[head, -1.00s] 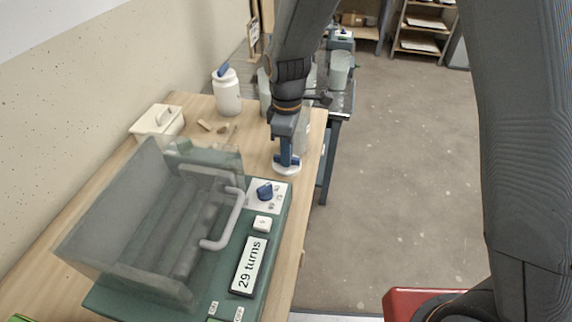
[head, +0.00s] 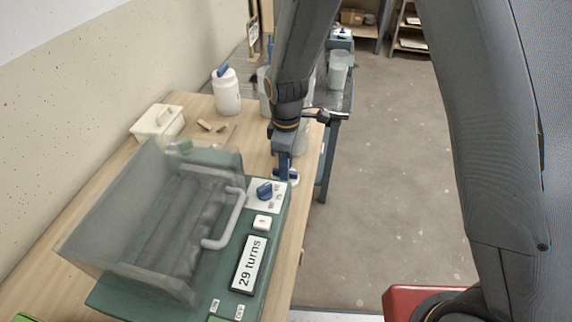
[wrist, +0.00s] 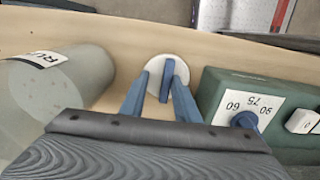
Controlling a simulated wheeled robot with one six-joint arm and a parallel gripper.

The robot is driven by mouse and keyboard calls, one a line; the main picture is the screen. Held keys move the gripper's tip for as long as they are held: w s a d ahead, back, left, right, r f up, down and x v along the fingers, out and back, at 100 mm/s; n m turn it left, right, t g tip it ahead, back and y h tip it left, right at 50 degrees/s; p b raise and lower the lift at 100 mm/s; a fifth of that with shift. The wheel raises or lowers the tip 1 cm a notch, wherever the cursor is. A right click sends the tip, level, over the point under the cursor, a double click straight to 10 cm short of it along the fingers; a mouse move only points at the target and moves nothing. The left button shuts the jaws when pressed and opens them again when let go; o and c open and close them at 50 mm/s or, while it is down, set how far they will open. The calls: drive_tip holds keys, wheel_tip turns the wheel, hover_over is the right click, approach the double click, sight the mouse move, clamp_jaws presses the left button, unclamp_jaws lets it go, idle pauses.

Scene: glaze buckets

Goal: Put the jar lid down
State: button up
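The jar lid (wrist: 155,63), a white disc with a blue upright handle, lies on the wooden table (wrist: 115,40) between a translucent jar and the green machine. It also shows in the head view (head: 293,177), partly hidden by my gripper and the machine's edge. My gripper (wrist: 161,78) is just above the lid in the wrist view. Its two blue fingers stand apart on either side of the handle, with gaps visible. In the head view my gripper (head: 284,170) points down at the lid.
The green machine (head: 206,285) with a clear cover and blue knob stands close beside the lid. The translucent jar (wrist: 60,90) is on the lid's other side. A white jar (head: 227,95) with a blue-handled lid and a white box (head: 157,122) stand farther back.

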wheel_tip(320, 180, up, 12)
drive_tip(key=b, duration=0.2)
drive_tip(key=shift+r, duration=0.15)
idle(0.5)
drive_tip(key=s+d+m, duration=0.4)
drive_tip(key=d+m, duration=0.1)
drive_tip(key=d, duration=0.3)
drive_tip(key=s+d+f+m, duration=0.1)
drive_tip(key=s+d+m, duration=0.3)
drive_tip(key=d+m, duration=0.2)
drive_tip(key=s+d+m, duration=0.4)
drive_tip(key=d+m, duration=0.1)
drive_tip(key=d, duration=0.5)
drive_tip(key=shift+s+f+t, duration=0.3)
drive_tip(key=shift+s, duration=0.05)
